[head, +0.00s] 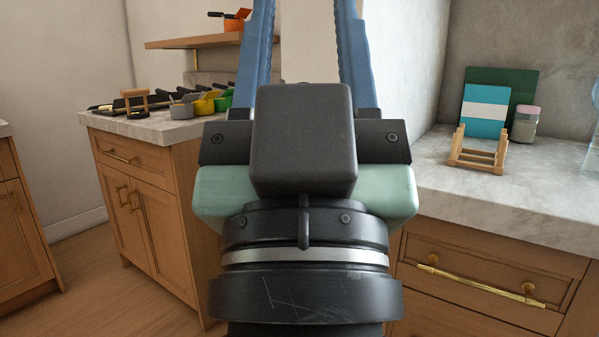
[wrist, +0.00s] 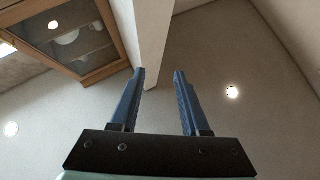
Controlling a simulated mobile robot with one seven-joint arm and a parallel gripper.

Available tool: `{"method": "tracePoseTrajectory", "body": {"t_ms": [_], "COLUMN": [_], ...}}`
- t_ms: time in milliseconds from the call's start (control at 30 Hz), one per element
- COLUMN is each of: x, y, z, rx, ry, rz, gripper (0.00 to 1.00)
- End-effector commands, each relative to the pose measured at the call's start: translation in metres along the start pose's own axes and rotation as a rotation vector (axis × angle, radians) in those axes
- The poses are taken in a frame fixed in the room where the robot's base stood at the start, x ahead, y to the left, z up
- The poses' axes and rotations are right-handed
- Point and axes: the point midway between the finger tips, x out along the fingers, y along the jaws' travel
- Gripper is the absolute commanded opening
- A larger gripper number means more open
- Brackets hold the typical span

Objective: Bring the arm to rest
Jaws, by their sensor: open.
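My gripper (head: 306,20) fills the middle of the head view, raised and pointing up, with its two blue fingers spread apart. Nothing is between the fingers. In the wrist view my gripper (wrist: 159,78) is also open and empty, with the ceiling and upper wall behind it. The gripper touches nothing that I can see. My gripper and wrist hide the middle of the room in the head view.
A counter (head: 465,200) at right holds a wooden rack (head: 477,150), a blue-and-white item (head: 484,112), a green board (head: 522,84) and a jar (head: 524,125). The left counter (head: 150,124) holds a stove and several colourful pots. Wooden floor (head: 110,290) is clear at lower left.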

Motion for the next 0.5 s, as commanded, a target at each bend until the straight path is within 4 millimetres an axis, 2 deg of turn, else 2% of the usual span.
{"method": "tracePoseTrajectory", "body": {"t_ms": [33, 100, 500], "x": [0.009, 0.032, 0.121], "y": [-0.004, -0.002, 0.0], "z": [-0.034, -0.049, -0.136], "rx": [0.042, 0.033, 0.029], "ry": [0.051, 0.035, 0.03], "rz": [-0.011, -0.007, -0.007], "gripper": [0.46, 0.46, 0.46]}}
